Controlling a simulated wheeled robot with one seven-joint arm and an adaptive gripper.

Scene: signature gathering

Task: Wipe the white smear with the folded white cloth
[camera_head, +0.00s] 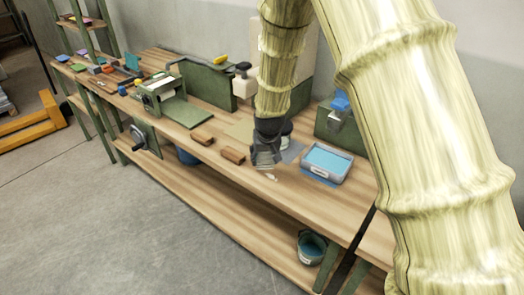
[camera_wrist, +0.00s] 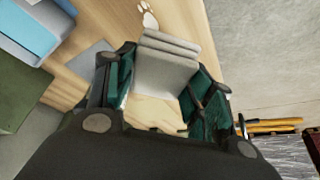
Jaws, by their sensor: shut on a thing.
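My gripper (camera_head: 265,150) is over the front part of the wooden bench (camera_head: 185,165). In the wrist view my gripper (camera_wrist: 166,78) is shut on the folded white cloth (camera_wrist: 167,60), a thick, layered, pale grey-white pad between its dark green fingers. The white smear (camera_wrist: 149,18) shows just beyond the cloth's far edge, as a pale patch with small spots on the wood. In the head view the smear (camera_head: 271,177) lies just below my gripper, near the bench's front edge. I cannot tell whether the cloth touches the bench.
A clear box with blue contents (camera_head: 327,163) stands close to the right of my gripper. Two brown blocks (camera_head: 202,137) (camera_head: 233,156) lie to the left. A green-and-white machine (camera_head: 160,93) stands further left. A bin (camera_head: 312,247) sits on the lower shelf.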

